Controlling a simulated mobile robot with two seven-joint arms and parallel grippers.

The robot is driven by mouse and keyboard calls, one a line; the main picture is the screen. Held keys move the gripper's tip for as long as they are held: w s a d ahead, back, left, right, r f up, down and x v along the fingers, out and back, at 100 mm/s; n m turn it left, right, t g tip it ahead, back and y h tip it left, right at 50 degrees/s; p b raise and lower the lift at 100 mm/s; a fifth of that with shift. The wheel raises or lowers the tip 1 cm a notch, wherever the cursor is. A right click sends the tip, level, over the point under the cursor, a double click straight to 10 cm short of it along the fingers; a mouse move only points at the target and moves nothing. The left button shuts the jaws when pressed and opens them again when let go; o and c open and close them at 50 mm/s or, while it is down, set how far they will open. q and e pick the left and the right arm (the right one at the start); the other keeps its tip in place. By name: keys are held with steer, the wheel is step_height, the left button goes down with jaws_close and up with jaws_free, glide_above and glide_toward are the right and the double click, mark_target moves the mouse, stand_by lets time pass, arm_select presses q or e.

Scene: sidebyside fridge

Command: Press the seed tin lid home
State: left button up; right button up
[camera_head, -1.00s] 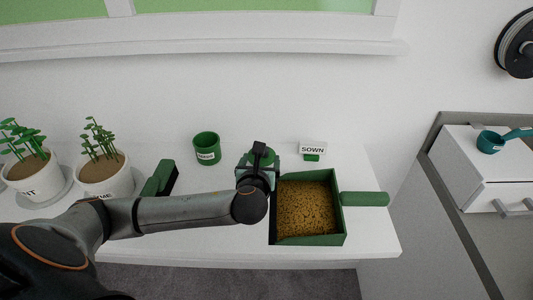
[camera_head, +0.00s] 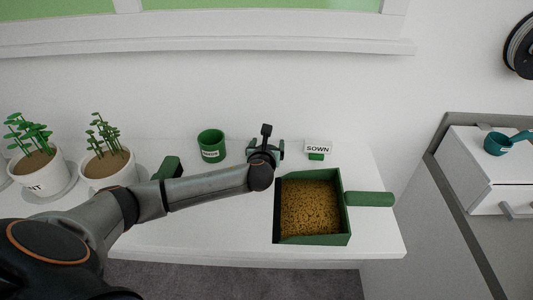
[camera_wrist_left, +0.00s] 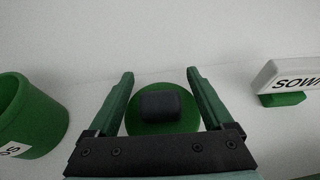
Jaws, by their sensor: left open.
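In the left wrist view, a round green lid (camera_wrist_left: 190,113) with a dark rounded knob (camera_wrist_left: 160,105) lies between the fingers of my left gripper (camera_wrist_left: 160,74). I take it for the seed tin lid. The fingers are open, one on each side of the knob, with a gap to it on both sides. I cannot tell how high they are above the lid, or how the lid sits on its tin. In the head view my left gripper (camera_head: 265,147) is over the back of the white table, and it hides the lid and tin there. My right gripper is not in view.
A green labelled cup (camera_head: 211,146) stands left of the gripper, and a SOWN sign (camera_head: 318,149) to its right. A green tray of brown grain (camera_head: 311,207) with a handle sits in front. Two potted plants (camera_head: 107,166) stand at left.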

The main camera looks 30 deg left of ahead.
arm_select(q)
jaws_close()
stand_by(0.8)
steer(key=shift+r, duration=0.5)
step_height(320, 180, up, 2)
steer(key=shift+r, duration=0.25)
steer(key=s+r, duration=0.1)
steer(key=s+d+r, duration=0.1)
steer(key=r, duration=0.1)
steer(key=s+d+r+p, duration=0.1)
steer(key=s+r, duration=0.1)
steer(key=v, duration=1)
steer(key=shift+s+r, duration=0.3)
steer(key=shift+a, duration=0.1)
